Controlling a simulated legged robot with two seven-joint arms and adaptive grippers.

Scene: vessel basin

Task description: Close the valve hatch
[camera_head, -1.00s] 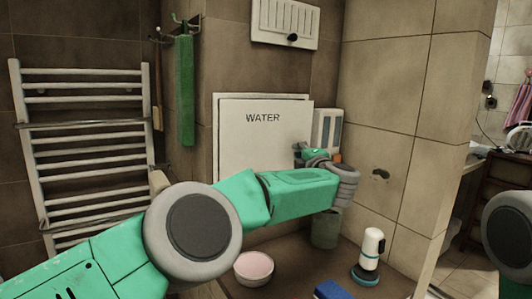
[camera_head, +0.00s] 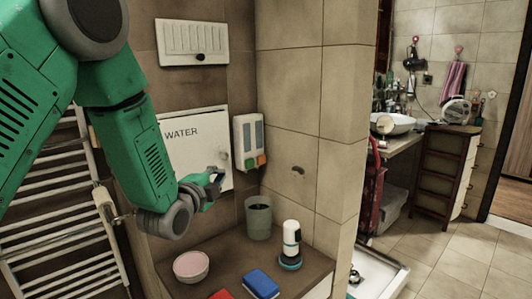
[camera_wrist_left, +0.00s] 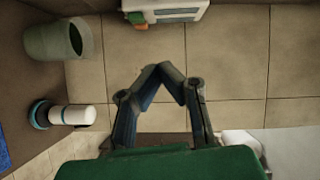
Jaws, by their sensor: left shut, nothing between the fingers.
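The white valve hatch (camera_head: 208,143) marked WATER is on the brown tiled wall, partly hidden by my left arm. Its panel looks flat or nearly flat against the wall; any small gap is hard to tell. My left gripper (camera_head: 215,180) is in front of the hatch's lower right part, and I cannot tell whether it touches. In the left wrist view, its fingertips (camera_wrist_left: 162,72) meet with nothing between them. The hatch is not seen there. My right gripper is not in view.
A white dispenser (camera_head: 248,142) hangs right of the hatch. Below stand a grey-green bin (camera_head: 258,222), a white bottle-like device (camera_head: 291,238), a pink bowl (camera_head: 191,267) and a blue sponge (camera_head: 261,284). A towel rail (camera_head: 60,240) is at left. A tiled wall corner is at right.

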